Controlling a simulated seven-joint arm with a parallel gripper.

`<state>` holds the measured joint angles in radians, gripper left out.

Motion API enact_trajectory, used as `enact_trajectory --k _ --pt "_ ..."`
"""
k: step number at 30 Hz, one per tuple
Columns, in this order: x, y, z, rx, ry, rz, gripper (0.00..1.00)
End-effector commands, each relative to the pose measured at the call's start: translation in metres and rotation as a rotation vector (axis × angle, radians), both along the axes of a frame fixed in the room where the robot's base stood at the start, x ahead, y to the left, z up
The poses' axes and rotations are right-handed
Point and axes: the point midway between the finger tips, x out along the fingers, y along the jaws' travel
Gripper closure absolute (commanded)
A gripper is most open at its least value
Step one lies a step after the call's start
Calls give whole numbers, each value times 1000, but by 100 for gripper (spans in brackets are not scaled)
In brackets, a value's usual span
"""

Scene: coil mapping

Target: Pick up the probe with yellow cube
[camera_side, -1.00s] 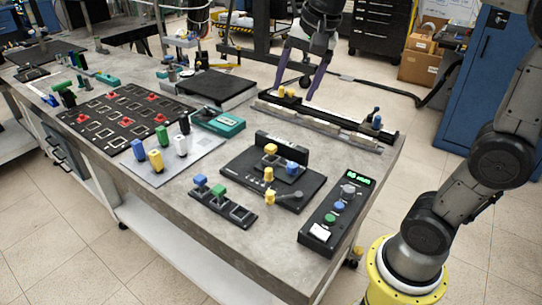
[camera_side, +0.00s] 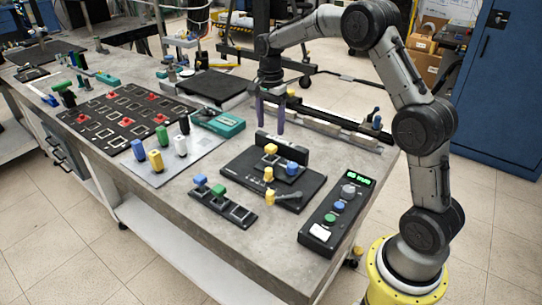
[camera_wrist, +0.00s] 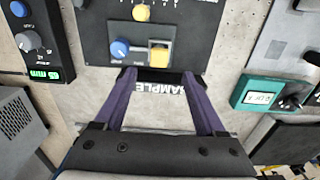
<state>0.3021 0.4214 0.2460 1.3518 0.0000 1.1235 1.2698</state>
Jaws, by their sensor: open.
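A yellow cube (camera_side: 270,149) sits at the back of a black fixture plate (camera_side: 238,166), in front of its upright black wall (camera_side: 283,145). It also shows in the wrist view (camera_wrist: 158,52), on a light square beside a blue knob (camera_wrist: 119,49). Any probe body below this cube is hidden. My gripper (camera_side: 270,128) points down with its purple fingers apart and empty, above and behind the wall. In the wrist view, my fingertips (camera_wrist: 159,74) are spread across the wall, with the yellow cube just beyond them. I cannot tell the exact height gap.
A control box (camera_side: 337,215) is at right, a blue and green holder (camera_side: 222,205) in front, a teal meter (camera_side: 218,121) at left. A rail (camera_side: 345,133) lies behind.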

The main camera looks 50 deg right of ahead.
Motion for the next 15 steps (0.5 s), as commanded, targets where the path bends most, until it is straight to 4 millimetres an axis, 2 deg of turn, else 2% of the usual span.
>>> enact_trajectory --k 3,11,15 --pt "-1 0 -20 1 3 1 28" --pt "-1 0 -39 0 1 1 28" --pt "-2 0 -57 1 3 1 28"
